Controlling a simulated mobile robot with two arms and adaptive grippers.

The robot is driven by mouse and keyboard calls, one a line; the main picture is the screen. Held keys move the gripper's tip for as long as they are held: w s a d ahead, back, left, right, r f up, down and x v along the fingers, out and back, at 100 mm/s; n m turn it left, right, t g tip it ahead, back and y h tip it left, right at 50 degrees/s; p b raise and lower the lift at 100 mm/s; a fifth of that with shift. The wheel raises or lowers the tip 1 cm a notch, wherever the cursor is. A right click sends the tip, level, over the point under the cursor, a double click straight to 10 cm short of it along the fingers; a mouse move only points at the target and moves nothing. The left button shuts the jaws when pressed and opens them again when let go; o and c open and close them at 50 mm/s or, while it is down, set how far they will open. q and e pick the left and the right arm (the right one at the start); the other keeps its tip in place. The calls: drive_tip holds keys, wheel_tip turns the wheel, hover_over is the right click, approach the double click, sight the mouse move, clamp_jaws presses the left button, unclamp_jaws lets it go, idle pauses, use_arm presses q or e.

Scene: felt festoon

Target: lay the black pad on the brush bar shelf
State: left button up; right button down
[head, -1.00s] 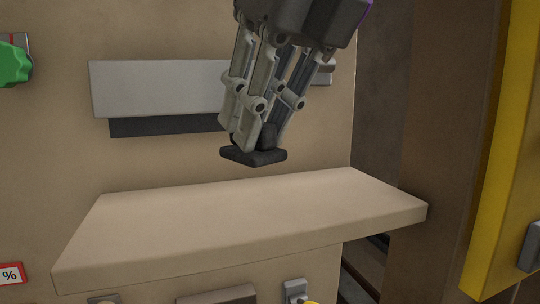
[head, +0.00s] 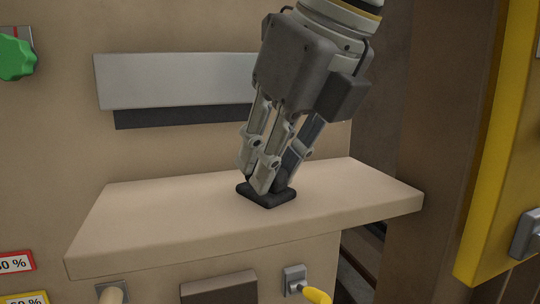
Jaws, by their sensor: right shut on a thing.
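The black pad (head: 268,199) is a small dark flat piece near the middle of the beige shelf (head: 160,222). It looks level and low at the shelf's top surface; I cannot tell for sure whether it touches. My right gripper (head: 265,187) comes down from above, tilted, and is shut on the pad, hiding part of its top. The brush bar (head: 180,115), a grey metal strip with a dark brush edge below, is fixed to the wall above the shelf; my gripper covers its right end. My left gripper is not in view.
A green knob (head: 15,59) is at the upper left. A yellow panel (head: 500,150) stands at the right. The shelf is bare on both sides of the pad.

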drive_tip(key=c, duration=1.3)
unclamp_jaws()
drive_tip(key=shift+w+f, duration=0.1)
drive_tip(key=shift+r+p, duration=0.25)
drive_tip(key=shift+p, duration=0.1)
drive_tip(key=shift+d+r, duration=0.15)
drive_tip(key=shift+r, duration=0.15)
drive_tip(key=b+v, duration=0.1)
drive_tip(key=v, duration=1)
drive_tip(key=shift+r+b, duration=0.1)
drive_tip(key=shift+b, duration=0.25)
